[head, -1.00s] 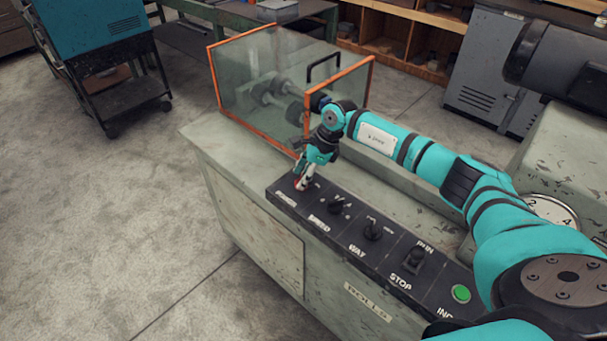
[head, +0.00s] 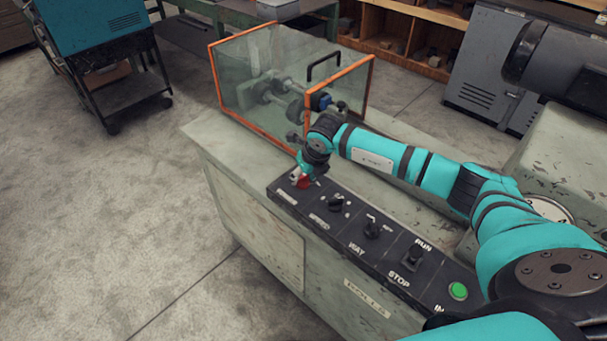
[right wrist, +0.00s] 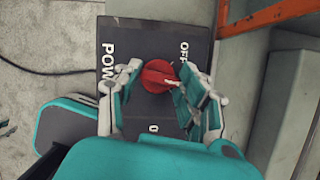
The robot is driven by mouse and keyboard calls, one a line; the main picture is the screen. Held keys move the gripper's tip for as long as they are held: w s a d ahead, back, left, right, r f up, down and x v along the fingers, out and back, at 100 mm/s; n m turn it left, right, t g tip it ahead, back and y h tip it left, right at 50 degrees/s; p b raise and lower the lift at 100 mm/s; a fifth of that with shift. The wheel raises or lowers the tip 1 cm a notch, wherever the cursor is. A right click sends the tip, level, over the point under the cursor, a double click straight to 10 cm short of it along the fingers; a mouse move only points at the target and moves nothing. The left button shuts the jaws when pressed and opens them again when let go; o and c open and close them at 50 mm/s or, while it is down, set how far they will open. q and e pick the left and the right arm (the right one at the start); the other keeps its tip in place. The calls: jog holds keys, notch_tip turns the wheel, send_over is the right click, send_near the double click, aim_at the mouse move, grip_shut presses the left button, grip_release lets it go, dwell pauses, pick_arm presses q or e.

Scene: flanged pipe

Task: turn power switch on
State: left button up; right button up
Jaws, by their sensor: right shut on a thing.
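The power switch is a red rotary knob (head: 302,181) at the far left end of the black control panel (head: 330,222). In the right wrist view the red knob (right wrist: 158,76) sits between my right gripper's fingers, beside the words POWER and OFF. A pale mark on the knob points toward the right, below OFF. My right gripper (head: 303,174) is low over the panel, shut on the knob, and its fingers also show in the right wrist view (right wrist: 160,92). Part of the knob is hidden by the fingers. My left gripper is not in view.
Other panel controls are a speed knob (head: 335,203), a way switch (head: 372,230), a run/stop switch (head: 414,254) and a green button (head: 457,291). An orange-framed clear guard (head: 240,75) stands just behind the panel's left end. Open floor lies left of the machine.

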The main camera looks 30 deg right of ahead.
jog(key=m, duration=0.1)
jog(key=m+h+b, duration=0.1)
jog(key=m, duration=0.1)
jog(key=shift+a+f+m+b, duration=0.1)
jog(key=shift+f+m+b, duration=0.05)
jog(key=shift+m+b, duration=0.15)
jog(key=shift+m+g+h+b, duration=0.3)
jog(key=shift+m+h+b, duration=0.45)
jog(key=shift+m, duration=0.75)
jog(key=o, duration=1.2)
jog(key=shift+c, duration=0.2)
jog(key=shift+r, duration=0.25)
jog(key=v, duration=1.1)
jog(key=shift+s+a+r, duration=0.15)
jog(key=shift+s+r, duration=0.05)
jog(key=shift+r, duration=0.15)
